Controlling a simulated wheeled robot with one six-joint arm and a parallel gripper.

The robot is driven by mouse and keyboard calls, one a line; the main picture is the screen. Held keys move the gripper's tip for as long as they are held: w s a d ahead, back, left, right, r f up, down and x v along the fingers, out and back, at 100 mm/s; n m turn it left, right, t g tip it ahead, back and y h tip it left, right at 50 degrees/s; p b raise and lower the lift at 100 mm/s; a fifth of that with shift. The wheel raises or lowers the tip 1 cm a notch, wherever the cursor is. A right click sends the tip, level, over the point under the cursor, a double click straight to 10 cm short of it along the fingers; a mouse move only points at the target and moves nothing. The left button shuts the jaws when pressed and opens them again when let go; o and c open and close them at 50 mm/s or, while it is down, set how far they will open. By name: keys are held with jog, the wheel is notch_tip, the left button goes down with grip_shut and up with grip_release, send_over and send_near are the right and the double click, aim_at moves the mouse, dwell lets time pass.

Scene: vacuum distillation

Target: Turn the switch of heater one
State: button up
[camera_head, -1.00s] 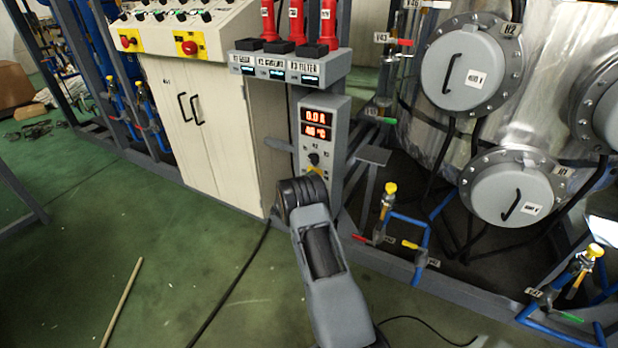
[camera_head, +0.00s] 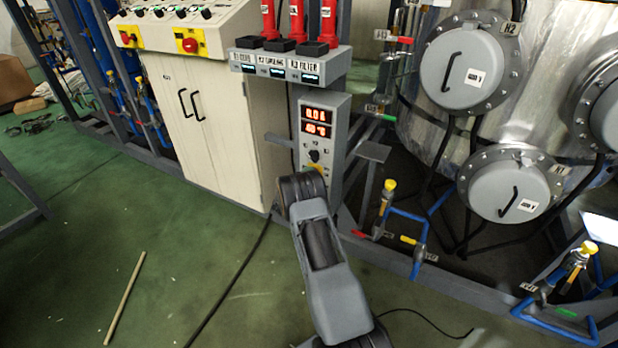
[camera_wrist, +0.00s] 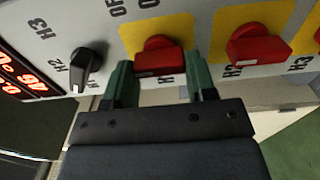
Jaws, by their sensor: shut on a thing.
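The heater control panel (camera_head: 337,120) is a grey box with two red displays and a black selector knob (camera_head: 314,156). In the wrist view the panel face (camera_wrist: 190,12) has a red switch (camera_wrist: 158,57) on a yellow plate. My gripper (camera_wrist: 160,85) has its green fingers on either side of this red switch and is shut on it. The black knob (camera_wrist: 82,68), marked H1, H2 and H3, is to its left. A second red switch (camera_wrist: 258,45) is to its right. In the head view my arm hides the gripper and the red switches.
A cream cabinet (camera_head: 180,130) stands left of the panel. A grey shelf (camera_head: 290,65) with red-handled parts is above it. A steel vessel with round covers (camera_head: 464,68) and blue pipes is at right.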

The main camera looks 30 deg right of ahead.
dwell(0.3)
jog(key=o, duration=0.9)
jog(key=shift+o, duration=0.2)
jog(key=shift+a, duration=0.1)
jog(key=p+v, duration=0.1)
jog(key=v, duration=1.2)
jog(key=shift+s+a+p, duration=0.2)
jog(key=shift+a+p, duration=0.05)
jog(key=shift+p, duration=0.15)
